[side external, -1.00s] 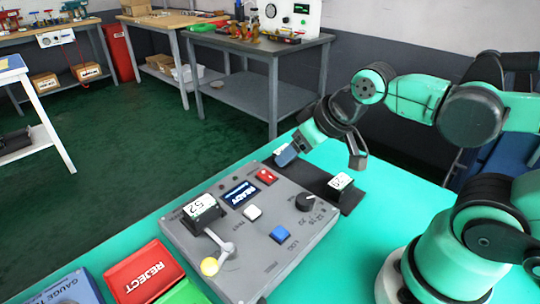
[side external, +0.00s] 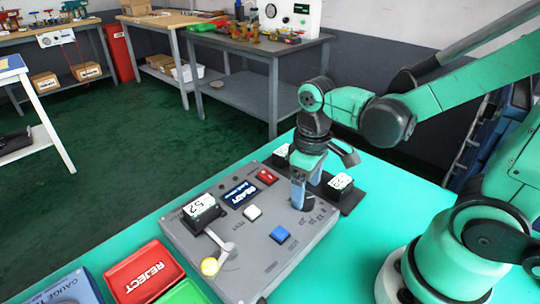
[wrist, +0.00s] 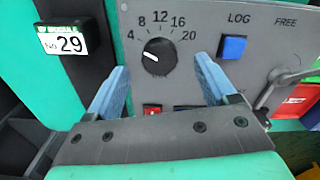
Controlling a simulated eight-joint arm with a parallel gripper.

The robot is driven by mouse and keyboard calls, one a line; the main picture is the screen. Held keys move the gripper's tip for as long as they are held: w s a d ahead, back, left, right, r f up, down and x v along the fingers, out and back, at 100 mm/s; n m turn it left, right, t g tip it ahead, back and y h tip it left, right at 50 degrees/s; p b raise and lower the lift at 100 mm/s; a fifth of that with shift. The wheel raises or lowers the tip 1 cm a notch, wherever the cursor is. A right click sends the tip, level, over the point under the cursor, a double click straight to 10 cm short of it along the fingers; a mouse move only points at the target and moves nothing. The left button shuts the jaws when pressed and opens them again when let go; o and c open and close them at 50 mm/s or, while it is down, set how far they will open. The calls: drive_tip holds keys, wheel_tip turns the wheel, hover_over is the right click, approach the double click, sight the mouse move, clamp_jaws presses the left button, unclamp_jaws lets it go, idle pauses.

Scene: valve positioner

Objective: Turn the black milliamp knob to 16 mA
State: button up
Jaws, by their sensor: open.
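The black milliamp knob (wrist: 158,57) sits on the grey panel (wrist: 265,50), below a printed arc of 4, 8, 12, 16 and 20. Its white mark points left and slightly up, a little below the 4. My gripper (wrist: 161,66) is open, with one blue finger on each side of the knob in the wrist view. No contact with the knob shows. In the side external view my gripper (side external: 306,187) points down over the knob's place and mostly hides it. I cannot tell the exact fingertip height there.
The blue LOG button (side external: 279,234) and white button (side external: 252,212) are nearby on the panel. A block marked 29 (side external: 341,183) stands close beside my gripper.

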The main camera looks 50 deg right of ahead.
sight(305, 202)
drive_tip(key=shift+f, duration=1.2)
clamp_jaws()
